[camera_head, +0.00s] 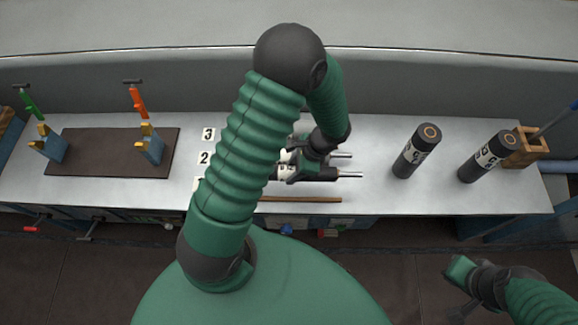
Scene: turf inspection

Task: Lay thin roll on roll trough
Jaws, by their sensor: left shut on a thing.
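My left gripper (306,168) is over the middle of the bench, shut on a dark roll (322,174) with a pale label and a bright metal shaft end pointing right. My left arm hides much of this roll. A second bright shaft end (342,155) shows just behind it. At the left, two blue supports with yellow V-shaped tops (150,147) (49,146) stand apart on a brown mat (95,168); they look like the roll trough. My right gripper (464,287) is at the lower right, away from the bench; its jaws are unclear.
Two dark labelled rolls (418,151) (487,157) stand upright at the right, near a wooden box (526,148). Number cards (205,157) and a brown strip (300,199) lie near the middle. Orange (137,99) and green (28,102) handled tools are behind the supports.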

